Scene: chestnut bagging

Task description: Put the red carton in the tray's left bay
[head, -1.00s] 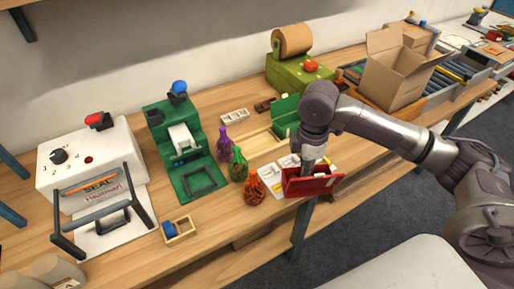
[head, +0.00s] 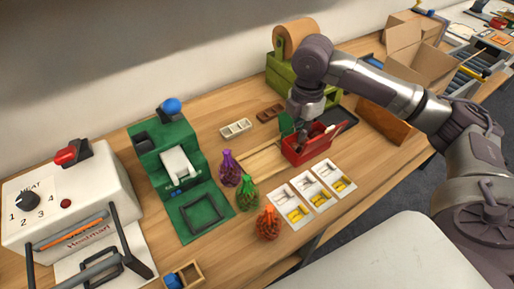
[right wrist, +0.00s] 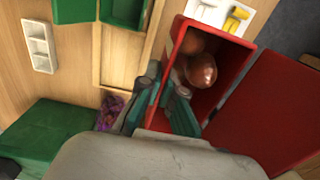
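The red carton (head: 306,152) is in the middle of the head view, behind the white cards, with its lid hanging open on the right. The right wrist view shows brown round chestnuts inside the carton (right wrist: 228,50). My right gripper (head: 303,126) is above the carton's left side. In the wrist view its fingers (right wrist: 164,98) straddle the carton's near-left wall and appear closed on it. A light wooden tray (head: 258,163) with a divider lies left of the carton; it also shows in the wrist view (right wrist: 125,58). Whether the carton touches the table is unclear. My left gripper is out of view.
A green carton (head: 286,123) stands behind the gripper, partly hidden. Purple (head: 230,168), green (head: 246,192) and orange (head: 268,225) net bags stand in front of the tray. White cards (head: 313,190) lie at the table's front. A green machine (head: 180,165) stands left.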

